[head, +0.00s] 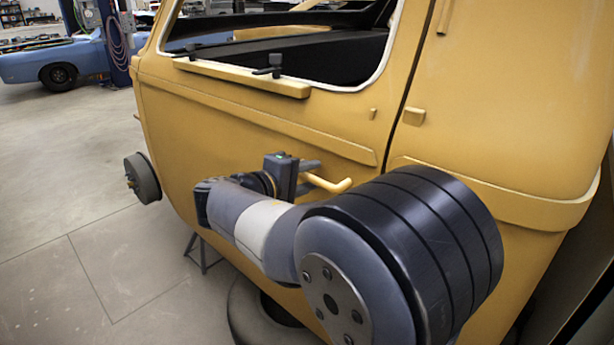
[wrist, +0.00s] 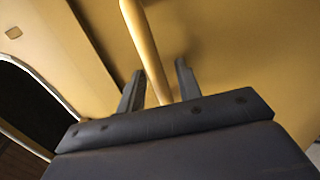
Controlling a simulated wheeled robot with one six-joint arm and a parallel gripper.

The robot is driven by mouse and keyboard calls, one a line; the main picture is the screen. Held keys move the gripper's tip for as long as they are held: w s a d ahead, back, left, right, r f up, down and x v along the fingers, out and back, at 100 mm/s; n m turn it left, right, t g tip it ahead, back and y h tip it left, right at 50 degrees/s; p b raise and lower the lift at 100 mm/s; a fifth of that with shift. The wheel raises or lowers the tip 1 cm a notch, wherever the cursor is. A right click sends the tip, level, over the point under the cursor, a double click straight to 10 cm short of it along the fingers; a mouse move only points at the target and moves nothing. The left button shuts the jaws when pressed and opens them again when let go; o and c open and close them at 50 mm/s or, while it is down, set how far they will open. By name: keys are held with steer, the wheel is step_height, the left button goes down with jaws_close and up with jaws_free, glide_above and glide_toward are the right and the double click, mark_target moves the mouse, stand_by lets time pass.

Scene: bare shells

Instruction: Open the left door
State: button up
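The yellow left door (head: 190,130) fills the middle of the head view. It looks closed, with a dark narrow seam along its right edge. A yellow bar handle (head: 328,184) sticks out from the door's lower right part. My gripper (head: 312,172) is at the handle's left part, partly hidden by my own arm. In the wrist view, the handle (wrist: 147,50) runs down between the two dark fingers of my gripper (wrist: 160,88). Gaps show between the fingers and the handle, so the gripper is open around it.
The door has a window opening (head: 330,55) with a ledge below. A wheel hub (head: 142,178) sits at the shell's far left, and a tyre (head: 262,318) lies on the floor below. The floor (head: 70,190) at left is clear. A blue car (head: 62,62) stands far back.

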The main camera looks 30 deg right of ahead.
jaws_close()
stand_by(0.6)
